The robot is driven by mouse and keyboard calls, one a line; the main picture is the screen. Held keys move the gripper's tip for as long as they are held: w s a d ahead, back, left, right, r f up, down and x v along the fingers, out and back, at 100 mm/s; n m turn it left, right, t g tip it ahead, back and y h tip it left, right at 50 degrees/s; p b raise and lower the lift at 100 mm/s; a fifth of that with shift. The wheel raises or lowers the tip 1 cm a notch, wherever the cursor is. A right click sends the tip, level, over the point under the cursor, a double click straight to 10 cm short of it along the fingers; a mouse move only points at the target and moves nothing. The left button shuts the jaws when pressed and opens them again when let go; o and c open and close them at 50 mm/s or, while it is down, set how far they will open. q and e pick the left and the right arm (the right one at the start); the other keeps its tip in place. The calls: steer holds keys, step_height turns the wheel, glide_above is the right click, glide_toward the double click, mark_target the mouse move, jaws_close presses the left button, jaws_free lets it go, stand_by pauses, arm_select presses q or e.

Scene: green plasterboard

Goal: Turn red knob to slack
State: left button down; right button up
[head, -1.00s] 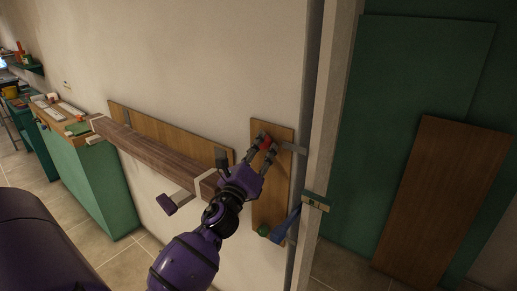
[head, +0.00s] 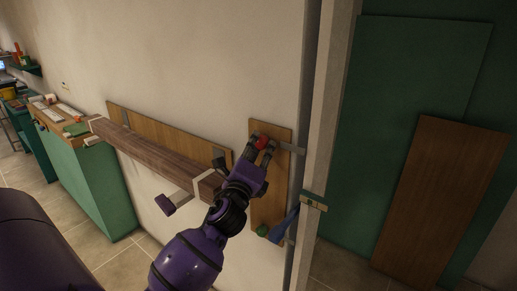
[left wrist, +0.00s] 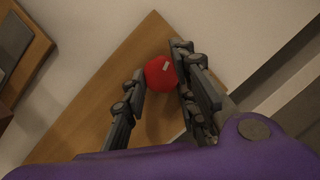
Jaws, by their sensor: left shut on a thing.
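The red knob (head: 262,142) is a round knob on the upper part of an upright wooden board (head: 268,205) fixed to the wall. My left gripper (head: 262,145) reaches up to it, shut on the knob with a finger on each side. In the left wrist view the red knob (left wrist: 160,73) sits between the fingertips (left wrist: 158,76), with a small pale mark on its upper face. My right gripper is not in view.
A green knob (head: 262,230) and a blue handle (head: 284,226) are low on the same board. A wooden beam (head: 150,158) runs along the wall to the left. A pale door frame post (head: 326,120) stands close on the right.

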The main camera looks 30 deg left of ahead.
arm_select(q)
steer(key=n+g, duration=0.1)
steer(key=n, duration=0.3)
steer(key=shift+s+f+g+y, duration=0.1)
steer(key=shift+f+g+y, duration=0.1)
steer(key=shift+g+y, duration=0.15)
steer(key=shift+d+n+g, duration=0.15)
steer(key=shift+n+g, duration=0.6)
steer(key=shift+n, duration=1.15)
steer(key=shift+f, duration=0.1)
steer(key=c, duration=1.6)
jaws_free()
steer(key=shift+o, duration=0.2)
steer(key=shift+r, duration=0.3)
steer(key=v, duration=1.1)
steer(key=shift+s, duration=0.4)
